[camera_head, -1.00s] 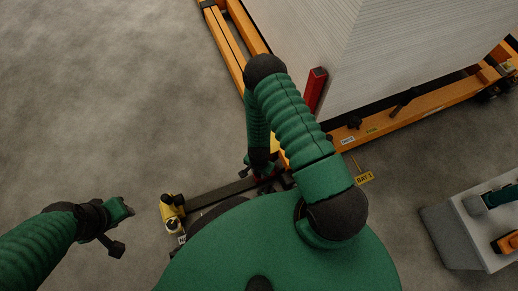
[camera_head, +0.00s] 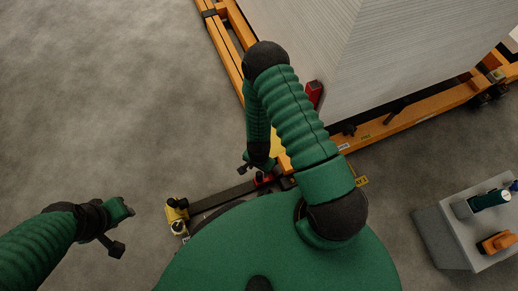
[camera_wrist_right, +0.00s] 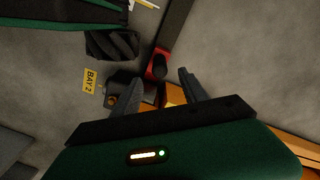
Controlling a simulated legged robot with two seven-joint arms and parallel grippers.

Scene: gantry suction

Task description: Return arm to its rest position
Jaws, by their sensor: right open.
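My right arm bends out over the front of my green body in the head view, with its forearm hanging down. My right gripper (camera_head: 258,164) is beside the orange frame, near a small red part (camera_head: 263,179) on a dark bar. In the right wrist view the two dark fingers of my right gripper (camera_wrist_right: 160,92) stand apart with nothing held between them. The red part (camera_wrist_right: 159,64) shows just beyond them.
An orange frame (camera_head: 420,113) carries a large pale ribbed block (camera_head: 370,45). A red post (camera_head: 314,93) stands at its corner. A yellow fitting (camera_head: 176,212) sits at the dark bar's left end. A grey stand (camera_head: 437,240) with tools is at right. The left floor is clear.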

